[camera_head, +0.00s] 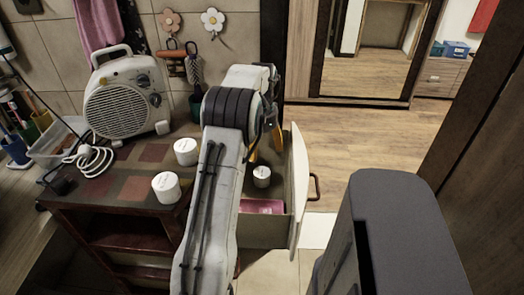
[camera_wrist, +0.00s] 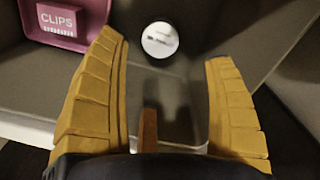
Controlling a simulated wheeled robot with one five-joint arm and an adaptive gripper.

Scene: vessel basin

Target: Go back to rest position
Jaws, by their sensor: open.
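My gripper (camera_head: 264,148) is above the open drawer (camera_head: 299,190) at the right of the dark cabinet. Its yellow fingers are spread apart in the wrist view (camera_wrist: 163,50), with nothing held between them. A white jar (camera_head: 262,176) is inside the drawer, below the gripper; its round lid (camera_wrist: 160,40) shows beyond the fingertips in the wrist view. My arm hides part of the drawer and cabinet.
Two white jars (camera_head: 186,151) (camera_head: 166,187) stand on the cabinet top (camera_head: 128,190), near a white fan heater (camera_head: 125,100) and its coiled cable. The drawer front with its handle (camera_head: 315,187) sticks out to the right. Wooden floor (camera_head: 370,140) is clear at the back right.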

